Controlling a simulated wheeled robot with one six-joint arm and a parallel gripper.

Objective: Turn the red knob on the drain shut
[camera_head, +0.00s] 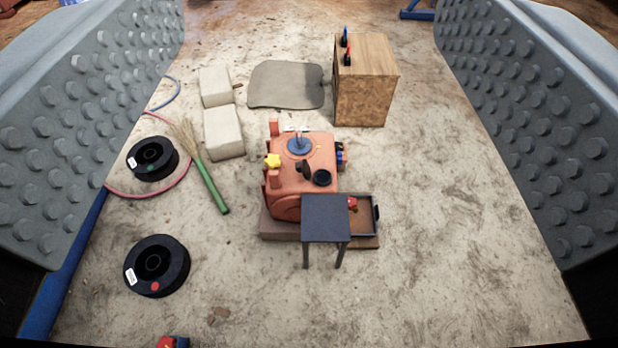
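The orange-red crusher (318,152) stands on a low base in the middle of the floor. A small red part (352,203), which looks like the red knob, shows low at its front right, just right of a dark grey plate (325,217) on legs and above an open tray (376,221). It is small and partly hidden, so I cannot tell its turn position or see the drain clearly. My gripper (309,130) is wide open and empty, its two grey studded fingers at the left and right edges, well apart from the crusher.
A yellow knob (272,160) sits on the crusher's left side. A wooden box (365,85) stands behind. Pale blocks (223,133), a green-handled brush (212,187), black spools (157,266) and hoses lie left. A red and blue item (172,342) is cut off below. The floor at right is clear.

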